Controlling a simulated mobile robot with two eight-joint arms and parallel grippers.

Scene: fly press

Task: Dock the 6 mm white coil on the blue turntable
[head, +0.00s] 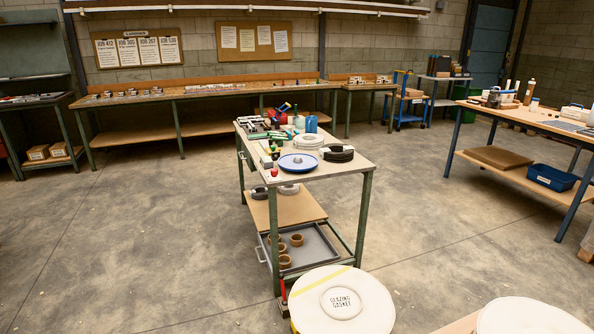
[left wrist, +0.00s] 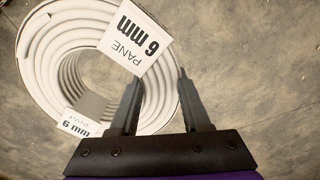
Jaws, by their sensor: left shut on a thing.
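The white coil (left wrist: 62,60) fills the upper left of the left wrist view, with tags reading "6 mm" and "PANE". My left gripper (left wrist: 158,80) is shut on the right-hand side of its ring, one finger inside the ring and one outside. Bare concrete floor shows behind it. The blue turntable (head: 286,166) lies on top of the green-legged cart in the head view, with a grey hub in its middle and no coil on it. The held coil and both grippers are out of the head view.
The cart top (head: 325,171) also carries a black coil (head: 338,154) right of the turntable, a pale coil (head: 308,141) behind it, and tools. A drum marked "GLAZING GASKET" (head: 377,303) stands in front. Open floor (head: 420,215) lies right of the cart.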

